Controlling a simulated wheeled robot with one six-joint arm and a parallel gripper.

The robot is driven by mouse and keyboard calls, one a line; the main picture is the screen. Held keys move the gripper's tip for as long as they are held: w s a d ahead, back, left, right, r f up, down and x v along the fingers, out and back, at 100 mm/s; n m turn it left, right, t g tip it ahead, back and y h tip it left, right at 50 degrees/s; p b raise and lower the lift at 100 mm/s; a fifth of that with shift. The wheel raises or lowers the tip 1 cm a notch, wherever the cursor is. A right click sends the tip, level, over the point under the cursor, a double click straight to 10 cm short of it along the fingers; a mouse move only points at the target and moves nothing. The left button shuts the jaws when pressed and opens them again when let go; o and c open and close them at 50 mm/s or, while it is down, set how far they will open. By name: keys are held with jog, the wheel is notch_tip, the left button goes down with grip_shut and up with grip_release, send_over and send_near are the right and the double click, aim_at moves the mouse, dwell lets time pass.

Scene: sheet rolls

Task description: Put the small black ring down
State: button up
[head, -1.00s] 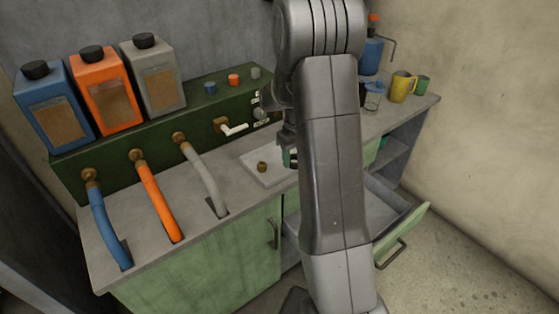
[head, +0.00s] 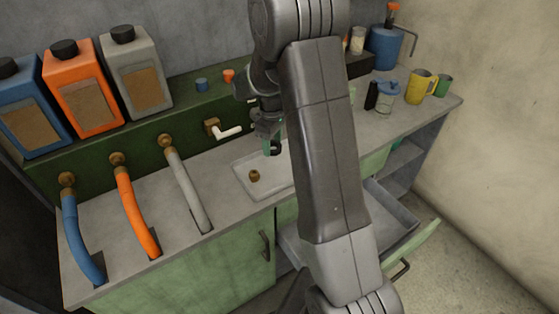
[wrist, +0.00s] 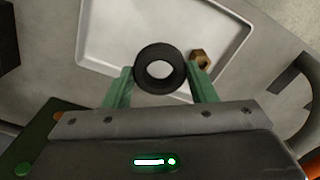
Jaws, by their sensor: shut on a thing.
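The small black ring (wrist: 160,69) is held between the two green fingers of my gripper (wrist: 160,88) in the wrist view. Its round opening faces the camera, and the pale tray (wrist: 101,42) shows behind it. In the head view the ring (head: 276,149) is a dark shape at the fingertips of my gripper (head: 272,143). The gripper hangs over the white tray (head: 243,180) on the counter. The height of the ring above the tray is hard to tell.
A small brass fitting (head: 254,176) lies on the tray; it also shows in the wrist view (wrist: 202,58). A white-handled tap (head: 228,132) sticks out behind the tray. Blue, orange and grey hoses (head: 188,192) stand left. An open drawer (head: 380,213) is below right.

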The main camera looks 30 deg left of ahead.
aim_at(272, 146)
jog(key=f, duration=0.4)
jog(key=shift+s+f+p, duration=0.2)
jog(key=shift+f+p, duration=0.4)
jog(key=shift+f, duration=1.9)
jog(key=shift+f, duration=0.1)
jog(key=o, duration=0.9)
jog(key=shift+o, duration=0.2)
jog(key=shift+w+a+r, duration=0.1)
jog(key=shift+r, duration=0.55)
notch_tip(272, 146, up, 11)
jog(key=shift+b, duration=0.6)
